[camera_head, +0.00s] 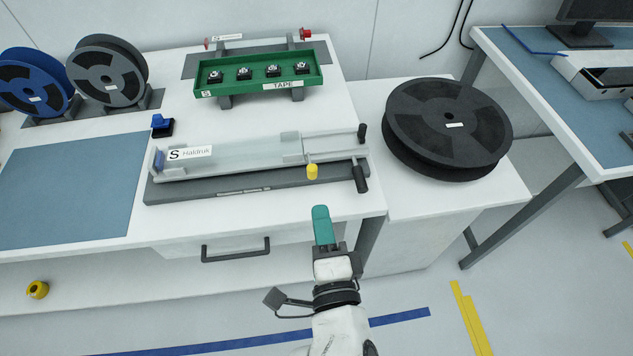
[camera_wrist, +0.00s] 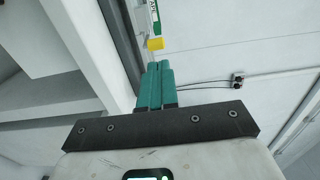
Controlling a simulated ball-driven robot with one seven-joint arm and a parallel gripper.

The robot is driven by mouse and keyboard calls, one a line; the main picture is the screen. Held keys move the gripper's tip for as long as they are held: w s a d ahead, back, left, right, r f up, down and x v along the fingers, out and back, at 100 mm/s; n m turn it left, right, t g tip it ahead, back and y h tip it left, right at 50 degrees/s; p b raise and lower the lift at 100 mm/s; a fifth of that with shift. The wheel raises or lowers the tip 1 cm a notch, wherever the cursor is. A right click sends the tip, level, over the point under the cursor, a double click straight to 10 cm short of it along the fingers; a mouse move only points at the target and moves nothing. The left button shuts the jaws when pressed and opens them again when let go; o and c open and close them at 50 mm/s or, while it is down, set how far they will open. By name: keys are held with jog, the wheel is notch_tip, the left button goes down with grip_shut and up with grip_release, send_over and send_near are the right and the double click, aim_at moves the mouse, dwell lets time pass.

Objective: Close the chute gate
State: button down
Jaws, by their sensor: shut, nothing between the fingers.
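The test handler (camera_head: 251,177) is a long pale chute marked "Haldruk" on a dark base at the table's front right. A yellow knob (camera_head: 312,171) hangs on a thin rod at its front side, near the right end; the gate's own position is hard to tell. A black-handled crank (camera_head: 361,178) is to the right of the knob. My gripper (camera_head: 321,212) is shut and empty, with teal fingers together, in front of the table edge and apart from the knob. In the wrist view the yellow knob (camera_wrist: 155,44) shows just beyond the fingertips (camera_wrist: 158,66).
A green tray (camera_head: 257,88) with several small black parts stands behind the handler. A large black reel (camera_head: 448,125) is to its right. A drawer handle (camera_head: 235,250) sticks out below the tabletop. A blue mat (camera_head: 70,190) lies bare at left.

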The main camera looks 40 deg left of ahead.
aim_at(313, 174)
jog(key=x, duration=0.7)
jog(key=shift+p, duration=0.4)
jog(key=b+x, duration=0.4)
jog(key=x, duration=0.1)
jog(key=shift+d+f, duration=0.1)
jog(key=shift+f, duration=0.1)
jog(key=shift+r, duration=0.15)
